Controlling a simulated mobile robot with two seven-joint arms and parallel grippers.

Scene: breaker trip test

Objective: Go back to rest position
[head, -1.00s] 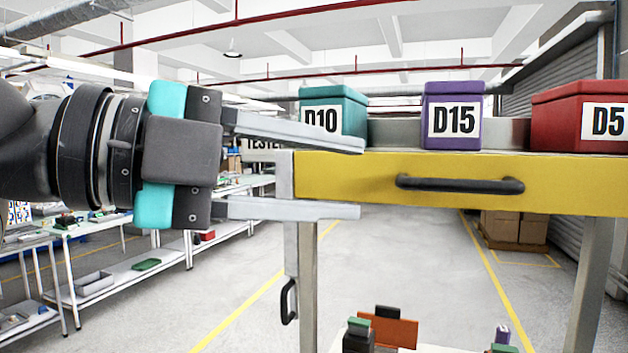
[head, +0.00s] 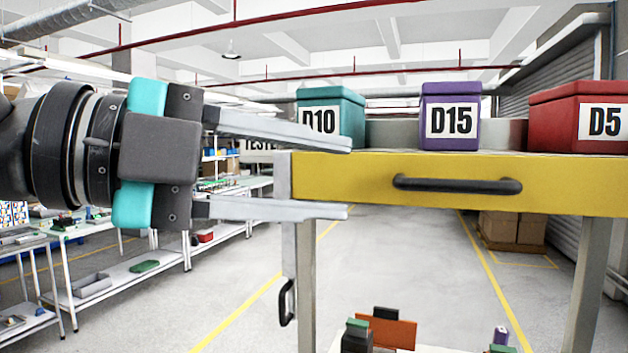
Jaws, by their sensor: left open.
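My left gripper (head: 348,178) comes in from the left in the head view, its two long grey fingers pointing right. It is open, with nothing between the fingers. Its fingertips overlap the left end of the yellow drawer front (head: 560,186) in the picture; I cannot tell how far apart they are in depth. The black drawer handle (head: 457,185) lies to the right of the fingertips, free of the gripper. My right gripper is not in view.
On the bench above the drawer stand a teal D10 box (head: 345,108), a purple D15 box (head: 451,115) and a red D5 box (head: 575,117). Below, an orange part (head: 392,333) and small blocks show at the bottom edge. Open floor (head: 420,270) lies behind.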

